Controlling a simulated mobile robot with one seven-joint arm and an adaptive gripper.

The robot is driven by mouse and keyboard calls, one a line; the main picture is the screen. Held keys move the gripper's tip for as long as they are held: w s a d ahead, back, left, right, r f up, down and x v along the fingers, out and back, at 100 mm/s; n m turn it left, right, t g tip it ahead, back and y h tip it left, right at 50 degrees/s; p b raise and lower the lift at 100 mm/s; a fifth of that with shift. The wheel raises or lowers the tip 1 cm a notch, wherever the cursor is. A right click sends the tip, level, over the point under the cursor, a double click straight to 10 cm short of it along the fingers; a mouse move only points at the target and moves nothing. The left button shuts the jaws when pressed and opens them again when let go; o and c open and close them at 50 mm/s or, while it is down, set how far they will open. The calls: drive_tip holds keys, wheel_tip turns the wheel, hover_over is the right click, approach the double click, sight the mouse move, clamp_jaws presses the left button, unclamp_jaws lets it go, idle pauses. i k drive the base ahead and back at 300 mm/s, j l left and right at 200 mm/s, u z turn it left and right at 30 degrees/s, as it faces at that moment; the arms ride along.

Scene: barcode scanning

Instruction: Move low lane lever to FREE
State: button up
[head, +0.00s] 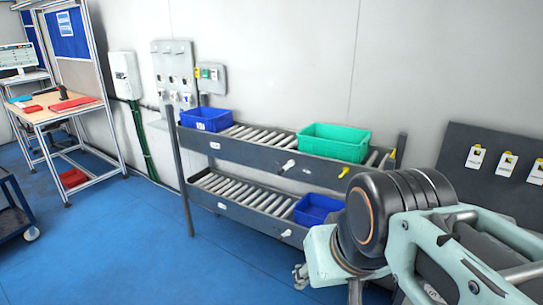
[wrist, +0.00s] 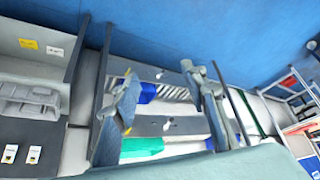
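The low lane lever (head: 286,233) is a small white handle on the front rail of the rack's lower lane (head: 232,212). In the wrist view, which is upside down, a small pale lever (wrist: 159,75) on the lower rail appears between my fingertips, apart from them. My gripper (wrist: 159,70) is open and empty, its two fingers spread wide. The upper lane has its own white lever (head: 288,165), also visible in the wrist view (wrist: 168,124). The levers' FREE markings are too small to read. My arm covers the rack's right end in the head view.
The upper lane holds a blue bin (head: 206,119) and a green bin (head: 334,142). Another blue bin (head: 317,209) sits at the lower lane's right. A yellow handle (head: 343,172) is on the upper rail. Blue floor (head: 150,245) in front is clear; a cart (head: 14,205) stands left.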

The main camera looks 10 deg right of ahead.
sight(288, 232)
drive_tip(key=i+j+z, duration=0.1)
drive_tip(key=i+z, duration=0.2)
drive_tip(key=i, duration=0.55)
